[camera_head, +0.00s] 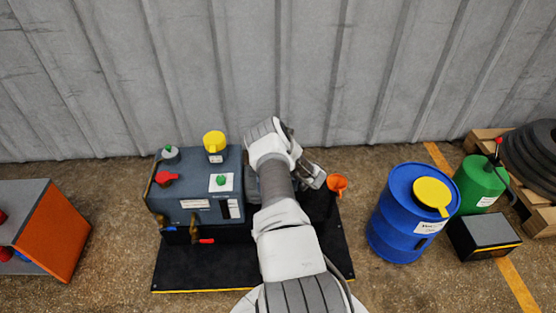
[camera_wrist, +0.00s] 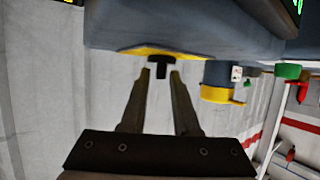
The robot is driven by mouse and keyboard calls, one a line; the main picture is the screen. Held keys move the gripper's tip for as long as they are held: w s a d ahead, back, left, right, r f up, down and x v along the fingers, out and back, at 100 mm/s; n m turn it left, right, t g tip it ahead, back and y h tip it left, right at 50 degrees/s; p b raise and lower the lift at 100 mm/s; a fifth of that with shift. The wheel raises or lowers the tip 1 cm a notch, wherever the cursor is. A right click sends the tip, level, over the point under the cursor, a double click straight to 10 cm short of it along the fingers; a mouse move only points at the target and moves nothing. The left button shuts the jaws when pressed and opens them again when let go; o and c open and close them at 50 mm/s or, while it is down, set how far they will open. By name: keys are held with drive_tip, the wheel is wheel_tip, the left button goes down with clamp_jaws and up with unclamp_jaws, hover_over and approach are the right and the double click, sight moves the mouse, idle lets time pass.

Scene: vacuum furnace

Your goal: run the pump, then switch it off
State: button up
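The pump (camera_head: 195,190) is a blue-grey unit on a black base (camera_head: 210,277), left of my arm in the head view. Its top has a red knob (camera_head: 167,178), a yellow cap (camera_head: 214,141) and a green knob (camera_head: 222,180). My arm hides its right part. In the wrist view my gripper (camera_wrist: 160,73) has its two fingers apart. A small black T-shaped piece (camera_wrist: 160,60) shows between or just beyond the fingertips, under a yellow-edged blue-grey body (camera_wrist: 180,25). I cannot tell whether the fingers touch it. In the head view the fingertips are not clear.
An orange funnel (camera_head: 337,184) is just right of my wrist. A blue drum (camera_head: 400,225), a green canister (camera_head: 480,182) and a dark box (camera_head: 484,236) stand right. An orange box (camera_head: 52,235) stands left. A corrugated wall (camera_head: 350,70) closes the back.

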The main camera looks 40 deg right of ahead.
drive_tip(key=shift+o, duration=0.7)
drive_tip(key=shift+s, duration=0.1)
drive_tip(key=p+v, duration=0.5)
drive_tip(key=v, duration=1.2)
drive_tip(key=shift+s+r, duration=0.1)
drive_tip(key=shift+r, duration=0.05)
